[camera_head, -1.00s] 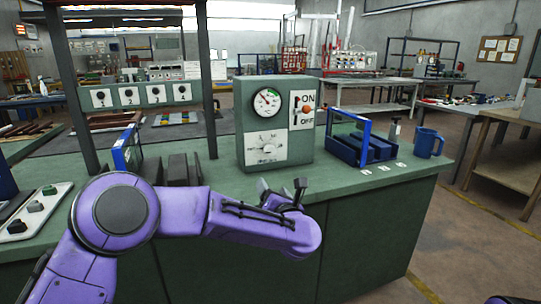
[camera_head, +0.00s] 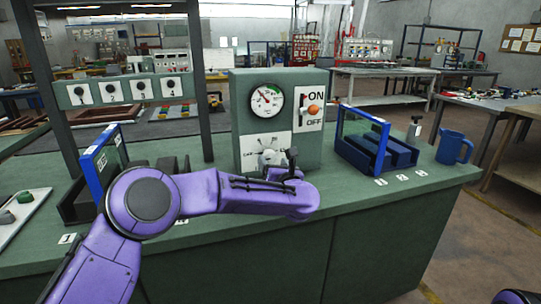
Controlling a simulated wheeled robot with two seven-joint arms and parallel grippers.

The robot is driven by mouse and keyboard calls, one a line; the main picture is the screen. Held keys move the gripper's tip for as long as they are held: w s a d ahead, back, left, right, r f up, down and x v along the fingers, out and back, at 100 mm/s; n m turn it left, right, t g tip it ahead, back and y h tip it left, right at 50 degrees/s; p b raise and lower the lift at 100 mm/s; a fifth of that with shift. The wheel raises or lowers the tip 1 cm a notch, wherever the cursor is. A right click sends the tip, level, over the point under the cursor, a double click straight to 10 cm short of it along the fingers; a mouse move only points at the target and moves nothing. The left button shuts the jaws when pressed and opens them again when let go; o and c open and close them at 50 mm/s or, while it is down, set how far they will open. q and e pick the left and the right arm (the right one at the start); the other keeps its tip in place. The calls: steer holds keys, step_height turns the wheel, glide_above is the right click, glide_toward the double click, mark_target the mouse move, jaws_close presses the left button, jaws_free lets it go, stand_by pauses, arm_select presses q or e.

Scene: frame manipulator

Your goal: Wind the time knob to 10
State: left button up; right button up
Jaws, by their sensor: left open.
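The green control box (camera_head: 309,147) stands on the green workbench. Its front carries a round gauge (camera_head: 266,101), an ON/OFF switch with an orange knob (camera_head: 313,109), and a white dial plate (camera_head: 249,144) low down. The time knob is probably on this plate; my left gripper (camera_head: 279,160) covers much of it, and the dial's numbers cannot be read. My left gripper is open, just in front of the lower plate. Whether it touches the knob cannot be told. Only a small purple piece of my right arm shows at the bottom right corner; its gripper is out of view.
A blue-framed rack (camera_head: 375,150) and a blue mug (camera_head: 454,147) stand to the right of the box. Another blue frame (camera_head: 103,165) and dark blocks stand to the left. A dark shelf post (camera_head: 201,85) rises left of the box. The bench front edge is clear.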

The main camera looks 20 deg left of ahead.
mark_target(271, 159)
arm_select(q)
steer(key=x, duration=0.4)
steer(key=shift+w+a+f, duration=0.1)
steer(key=shift+w+a, duration=0.1)
steer(key=shift+w, duration=0.1)
steer(key=c, duration=1.1)
steer(key=shift+o, duration=0.2)
